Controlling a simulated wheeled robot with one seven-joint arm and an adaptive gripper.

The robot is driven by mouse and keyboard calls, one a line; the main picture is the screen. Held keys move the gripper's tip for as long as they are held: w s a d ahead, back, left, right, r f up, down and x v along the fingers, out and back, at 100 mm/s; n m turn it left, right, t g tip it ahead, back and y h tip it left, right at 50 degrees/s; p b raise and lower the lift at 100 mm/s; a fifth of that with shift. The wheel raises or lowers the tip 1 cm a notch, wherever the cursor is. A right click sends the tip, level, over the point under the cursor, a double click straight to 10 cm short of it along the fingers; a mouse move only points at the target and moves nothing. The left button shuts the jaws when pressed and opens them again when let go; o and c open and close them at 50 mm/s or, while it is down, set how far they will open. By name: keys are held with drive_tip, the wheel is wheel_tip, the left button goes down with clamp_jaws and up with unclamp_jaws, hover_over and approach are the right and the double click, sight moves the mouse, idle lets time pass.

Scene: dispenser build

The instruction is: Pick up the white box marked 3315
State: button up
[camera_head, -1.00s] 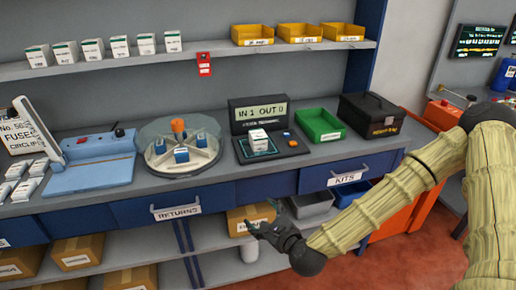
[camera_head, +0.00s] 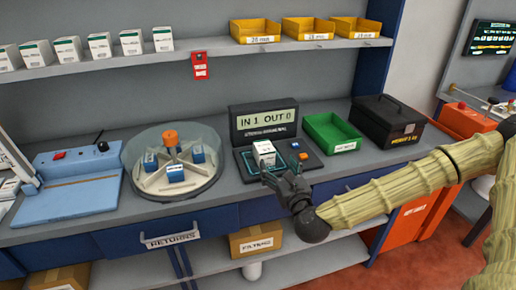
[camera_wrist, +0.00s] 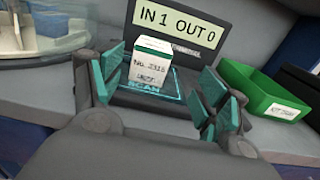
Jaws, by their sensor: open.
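A small white box with a dark green top (camera_head: 264,153) stands upright on the scanner pad of the black terminal (camera_head: 263,122). In the wrist view the white box (camera_wrist: 151,66) shows handwritten-style marking that looks like "No. 3315", partly blurred. My gripper (camera_head: 282,180) is in front of the box at the counter's front edge. In the wrist view my gripper (camera_wrist: 155,95) is open, with its teal-padded fingers on either side of the box's line and the box beyond, between them. The fingers do not appear to touch it. The terminal display reads "IN 1 OUT 0".
A round carousel (camera_head: 174,165) with blue-and-white boxes stands left of the terminal. A green tray (camera_head: 331,134) and a black case (camera_head: 387,121) stand to its right. A shelf above holds several white boxes (camera_head: 69,49) and yellow bins (camera_head: 308,30).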

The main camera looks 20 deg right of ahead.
sight(265, 147)
drive_tip(key=w, duration=0.3)
drive_tip(key=w+p, duration=0.1)
drive_tip(key=w, duration=0.1)
drive_tip(key=shift+w+a+r, duration=0.15)
drive_tip(key=shift+a, duration=0.1)
drive_tip(key=shift+w+a+r+p, duration=0.1)
drive_tip(key=shift+w+r+p, duration=0.05)
drive_tip(key=shift+w+p, duration=0.3)
drive_tip(key=w, duration=0.1)
drive_tip(key=w+p, duration=0.1)
drive_tip(key=w, duration=0.1)
drive_tip(key=shift+a, duration=0.35)
drive_tip(key=shift+w+f, duration=0.25)
drive_tip(key=shift+w, duration=0.35)
drive_tip(key=shift+c, duration=0.2)
drive_tip(key=c, duration=1.3)
drive_tip(key=shift+r, duration=0.1)
